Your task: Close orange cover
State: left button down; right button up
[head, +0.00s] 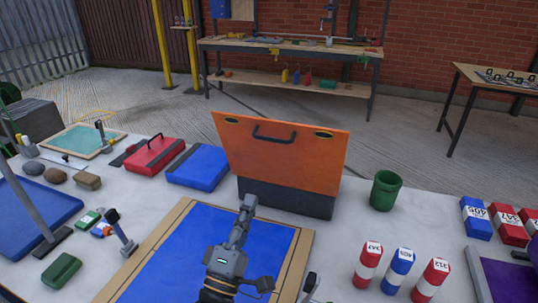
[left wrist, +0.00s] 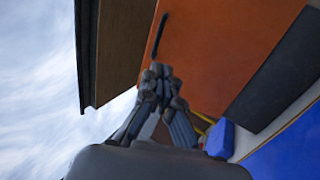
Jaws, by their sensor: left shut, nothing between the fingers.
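The orange cover (head: 240,150) stands raised and tilted, its broad face toward me. It has a black handle (head: 272,138) and two dark-yellow oval marks near its upper edge. It rises from a dark case (head: 285,198) on the table. In the left wrist view the orange cover (left wrist: 230,45) fills much of the upper picture. My left gripper (head: 249,201) is shut and empty in front of the dark case, with its tips pointing toward it. The left gripper also shows in the left wrist view (left wrist: 160,72); whether it touches the cover cannot be told.
A blue case (head: 198,166) and a red case (head: 155,155) lie left of the cover. A green cup (head: 384,190) stands to its right. Numbered red and blue cans (head: 398,270) stand at front right. A blue wood-edged board (head: 185,255) lies below my left arm.

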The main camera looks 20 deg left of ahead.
pick_arm(q)
jog(key=p+x, duration=0.3)
jog(key=x, duration=0.9)
jog(key=shift+w+r, duration=0.25)
jog(key=shift+r, duration=0.1)
